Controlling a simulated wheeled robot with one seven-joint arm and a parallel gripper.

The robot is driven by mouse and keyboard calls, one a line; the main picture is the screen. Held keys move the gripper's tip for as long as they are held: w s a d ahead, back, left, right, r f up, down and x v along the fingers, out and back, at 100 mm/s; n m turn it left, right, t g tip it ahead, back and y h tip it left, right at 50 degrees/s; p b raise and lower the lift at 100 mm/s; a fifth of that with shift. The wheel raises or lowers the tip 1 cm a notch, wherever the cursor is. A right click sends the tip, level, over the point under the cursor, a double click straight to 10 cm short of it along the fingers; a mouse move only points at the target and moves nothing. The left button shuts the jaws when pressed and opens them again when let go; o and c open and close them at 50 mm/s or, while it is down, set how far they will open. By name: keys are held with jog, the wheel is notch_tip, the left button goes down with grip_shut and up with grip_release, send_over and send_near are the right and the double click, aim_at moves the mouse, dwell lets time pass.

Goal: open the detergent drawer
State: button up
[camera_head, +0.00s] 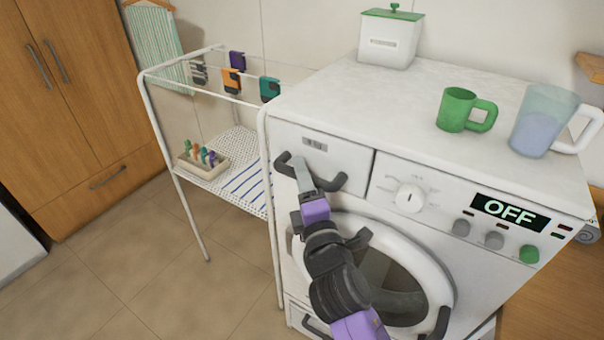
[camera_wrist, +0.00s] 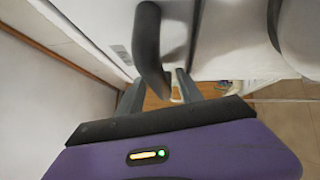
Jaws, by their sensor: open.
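The detergent drawer (camera_head: 345,161) is at the upper left of the white washing machine's front, and its front looks flush with the panel. Its dark bar handle (camera_head: 326,182) runs across the drawer front. My gripper (camera_head: 304,175) is open at the left part of this handle, with its grey fingers partly covering it. In the wrist view the dark curved handle (camera_wrist: 148,45) reaches down between the two spread fingers of my gripper (camera_wrist: 158,88). I cannot tell whether either finger touches the bar.
The program knob (camera_head: 408,198) and a display reading OFF (camera_head: 510,212) are right of the drawer. The round door (camera_head: 440,262) lies below, partly behind my arm. A green mug (camera_head: 457,110), a jug (camera_head: 541,125) and a white box (camera_head: 390,40) stand on top. A drying rack (camera_head: 158,130) stands left.

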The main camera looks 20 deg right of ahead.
jog(key=shift+w, duration=0.1)
grip_shut()
dwell(1.4)
